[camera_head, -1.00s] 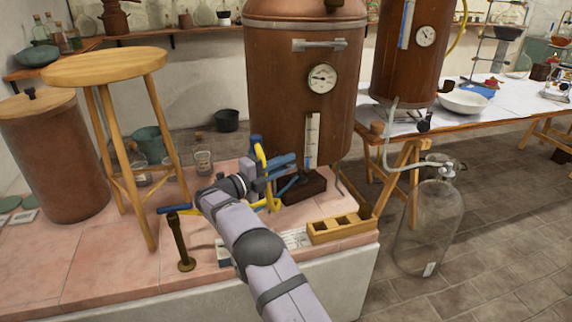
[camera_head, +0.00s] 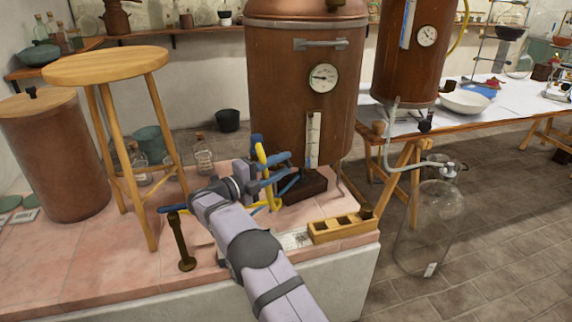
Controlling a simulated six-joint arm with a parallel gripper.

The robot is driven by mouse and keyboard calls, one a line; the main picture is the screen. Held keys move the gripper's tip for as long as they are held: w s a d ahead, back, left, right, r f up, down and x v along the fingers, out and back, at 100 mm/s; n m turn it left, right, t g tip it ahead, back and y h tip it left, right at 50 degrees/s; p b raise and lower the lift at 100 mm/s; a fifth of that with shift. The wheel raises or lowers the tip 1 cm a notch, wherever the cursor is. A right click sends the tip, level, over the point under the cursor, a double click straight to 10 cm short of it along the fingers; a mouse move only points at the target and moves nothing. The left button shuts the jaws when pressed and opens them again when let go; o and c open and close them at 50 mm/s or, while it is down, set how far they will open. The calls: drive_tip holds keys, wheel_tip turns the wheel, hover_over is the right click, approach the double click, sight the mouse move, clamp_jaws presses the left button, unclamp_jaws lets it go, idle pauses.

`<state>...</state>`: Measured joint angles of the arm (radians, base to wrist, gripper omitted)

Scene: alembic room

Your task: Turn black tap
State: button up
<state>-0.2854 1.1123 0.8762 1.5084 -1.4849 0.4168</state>
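A small black tap-like part (camera_head: 424,126) shows below the second copper vessel, at the right above the white-covered table; at this size I cannot be sure it is the black tap. My gripper (camera_head: 278,168) is left of it, in front of the large copper boiler's base. Its end overlaps blue and yellow parts there, so I cannot tell whether its fingers are open, shut or touching anything. A blue-handled lever on a brass stand (camera_head: 182,243) stands left of my gripper on the pink tiles.
The large copper boiler (camera_head: 285,90) with a gauge stands behind my gripper. A wooden rack (camera_head: 340,230) lies at the platform's front edge. A wooden stool (camera_head: 105,64) stands left. A large glass bottle (camera_head: 428,232) stands on the floor right, below a bent pipe.

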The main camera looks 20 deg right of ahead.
drive_tip(key=shift+v, duration=2.55)
drive_tip(key=w+d+r+n+t+y, duration=0.1)
drive_tip(key=w+d+r+n+t, duration=0.15)
drive_tip(key=r+n+t, duration=0.35)
drive_tip(key=w+d+r+n+t+y, duration=0.1)
drive_tip(key=w+d+r+n+t, duration=0.1)
drive_tip(key=d+r+n+t, duration=0.35)
drive_tip(key=s+f+n+y+p, duration=0.5)
drive_tip(key=f+n+y, duration=0.7)
drive_tip(key=n+y, duration=0.8)
drive_tip(key=shift+w+a+r+n+g+h, duration=0.1)
drive_tip(key=shift+w+a+n+h, duration=0.25)
drive_tip(key=shift+w, duration=0.65)
drive_tip(key=shift+w+a+r+n+g+h, duration=0.1)
drive_tip(key=shift+w+a+n+h, duration=0.2)
drive_tip(key=shift+w, duration=0.75)
drive_tip(key=shift+w+a+r+n+g+h, duration=0.1)
drive_tip(key=shift+w+a+n+h, duration=0.25)
drive_tip(key=shift+w, duration=0.65)
drive_tip(key=shift+d, duration=0.1)
